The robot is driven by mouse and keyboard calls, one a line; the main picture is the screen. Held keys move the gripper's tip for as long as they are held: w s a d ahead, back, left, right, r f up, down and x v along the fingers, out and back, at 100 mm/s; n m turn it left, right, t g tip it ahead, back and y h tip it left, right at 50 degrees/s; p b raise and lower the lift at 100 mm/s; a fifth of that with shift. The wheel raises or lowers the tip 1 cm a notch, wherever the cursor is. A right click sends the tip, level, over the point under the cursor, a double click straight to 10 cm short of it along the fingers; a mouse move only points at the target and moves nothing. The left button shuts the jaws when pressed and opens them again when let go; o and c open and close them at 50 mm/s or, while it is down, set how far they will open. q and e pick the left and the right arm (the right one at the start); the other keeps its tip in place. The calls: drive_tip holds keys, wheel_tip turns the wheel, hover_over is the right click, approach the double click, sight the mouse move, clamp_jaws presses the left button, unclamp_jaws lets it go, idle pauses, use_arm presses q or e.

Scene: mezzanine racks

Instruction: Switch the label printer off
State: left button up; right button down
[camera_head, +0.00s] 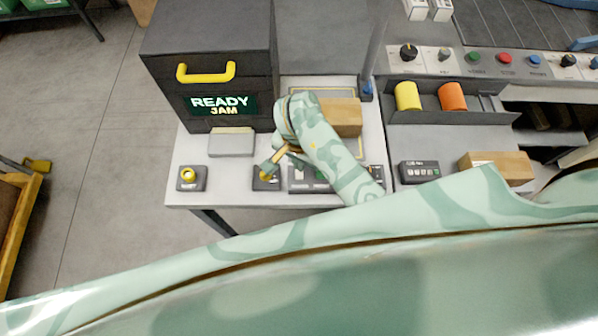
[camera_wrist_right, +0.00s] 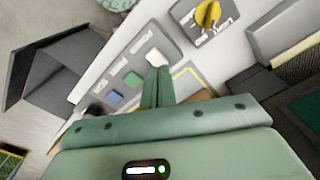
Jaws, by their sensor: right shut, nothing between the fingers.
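The label printer (camera_head: 205,60) is a dark box with a yellow handle at the table's back left. My right gripper (camera_head: 268,168) is shut and empty, just behind the knob in the head view. In the wrist view its fingertips (camera_wrist_right: 160,72) overlap the white button's edge; contact cannot be told. My left gripper is out of view.
A yellow button on a dark box (camera_head: 188,177) sits at the table's front left. A grey block (camera_head: 231,143) lies before the printer. A cardboard box (camera_head: 341,117) is behind my right arm. Tape rolls (camera_head: 408,97) and a control strip (camera_head: 500,60) are at right.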

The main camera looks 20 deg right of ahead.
drive_tip(key=shift+f+b, duration=0.75)
drive_tip(key=shift+f, duration=0.3)
idle(0.9)
wheel_tip(320, 180, up, 7)
drive_tip(key=p, duration=0.8)
drive_tip(key=shift+r, duration=0.1)
drive_tip(key=shift+s, duration=0.1)
idle(0.3)
